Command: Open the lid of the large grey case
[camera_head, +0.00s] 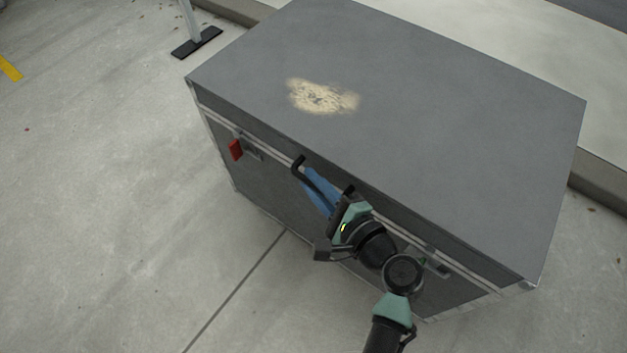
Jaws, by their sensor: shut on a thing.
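The large grey case (450,110) stands on the floor with its lid (250,65) down. A worn pale patch marks the lid top. A dark bar handle (298,164) sticks out from the lid's front edge. My gripper (312,182), with blue fingers, is at the handle and shut on it. The wrist hides part of the front face. A latch with a red tag (236,149) sits at the front left, and another latch (437,266) is at the front right, partly behind my arm.
A raised kerb (600,180) runs behind the case. A post on a dark foot (197,42) stands at the back left. The concrete floor (100,200) to the left and in front is clear.

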